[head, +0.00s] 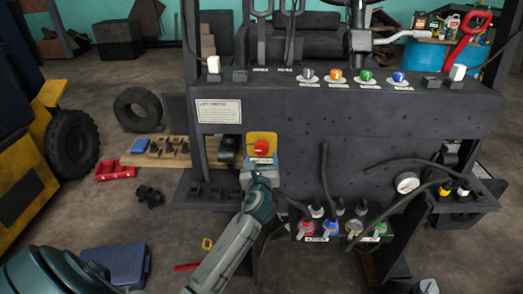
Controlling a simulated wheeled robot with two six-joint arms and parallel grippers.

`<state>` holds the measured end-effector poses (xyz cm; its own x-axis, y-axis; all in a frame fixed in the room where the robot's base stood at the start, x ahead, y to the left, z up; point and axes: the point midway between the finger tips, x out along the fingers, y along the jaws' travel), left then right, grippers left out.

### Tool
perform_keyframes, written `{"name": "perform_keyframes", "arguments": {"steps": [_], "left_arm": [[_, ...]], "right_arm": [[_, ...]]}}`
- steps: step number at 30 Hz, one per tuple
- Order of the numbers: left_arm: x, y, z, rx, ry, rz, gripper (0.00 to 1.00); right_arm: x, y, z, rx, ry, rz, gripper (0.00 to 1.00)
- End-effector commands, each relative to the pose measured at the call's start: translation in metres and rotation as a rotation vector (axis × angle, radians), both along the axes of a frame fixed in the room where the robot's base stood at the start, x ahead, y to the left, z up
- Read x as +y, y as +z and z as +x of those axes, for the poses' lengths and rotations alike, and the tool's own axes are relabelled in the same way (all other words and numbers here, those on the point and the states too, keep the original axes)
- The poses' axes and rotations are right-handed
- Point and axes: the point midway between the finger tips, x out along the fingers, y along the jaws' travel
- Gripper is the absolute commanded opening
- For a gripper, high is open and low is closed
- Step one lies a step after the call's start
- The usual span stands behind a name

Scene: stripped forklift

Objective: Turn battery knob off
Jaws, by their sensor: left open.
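A red knob (261,147) sits on a yellow plate (261,137) on the front of the dark forklift panel (350,110), left of its middle. A small label shows under the knob. My left arm reaches up from the bottom of the head view. My left gripper (259,167) is open just below and in front of the knob, close to it. I cannot tell whether the fingers touch the knob. The gripper hides the lower part of the knob's mount.
Coloured switches (336,74) line the panel's top. Hoses and coloured caps (306,228) sit low in front, with a round gauge (406,182) at right.

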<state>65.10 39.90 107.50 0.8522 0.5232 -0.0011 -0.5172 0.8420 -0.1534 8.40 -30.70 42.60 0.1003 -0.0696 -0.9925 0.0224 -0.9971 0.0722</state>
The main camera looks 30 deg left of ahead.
Motion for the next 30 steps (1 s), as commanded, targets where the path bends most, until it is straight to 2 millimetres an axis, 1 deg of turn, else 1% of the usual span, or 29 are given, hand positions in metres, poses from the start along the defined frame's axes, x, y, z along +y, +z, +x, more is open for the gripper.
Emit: {"name": "perform_keyframes", "arguments": {"steps": [1,3,7,12,19,23,24,26,30], "left_arm": [[0.005,0.002,0.009,0.001,0.001,0.002,0.69],[0.011,0.002,0.018,0.001,0.0,0.001,0.69],[0.018,0.001,0.03,0.001,0.0,-0.001,0.69],[0.022,0.0,0.036,0.0,-0.001,-0.001,0.69],[0.022,-0.001,0.036,0.0,-0.001,-0.002,0.69],[0.022,-0.001,0.036,0.0,-0.001,-0.002,0.43],[0.022,-0.001,0.036,0.0,-0.001,-0.002,0.35],[0.022,-0.001,0.036,0.0,-0.001,-0.002,0.24],[0.022,-0.001,0.036,-0.001,-0.001,-0.004,0.24]], "right_arm": [[-0.002,0.005,0.004,-0.005,0.001,-0.002,0.36],[-0.004,0.008,0.006,-0.007,0.001,-0.004,0.36],[-0.007,0.01,0.005,-0.006,0.003,-0.007,0.36],[-0.007,0.011,-0.001,0.002,0.002,-0.008,0.36],[-0.007,0.01,-0.002,0.004,0.002,-0.007,0.36],[-0.006,0.01,-0.002,0.004,0.002,-0.006,0.36],[-0.006,0.01,-0.002,0.004,0.001,-0.006,0.36],[-0.004,0.01,-0.002,0.004,0.001,-0.004,0.36],[-0.001,0.01,-0.002,0.004,0.001,-0.001,0.36]]}}
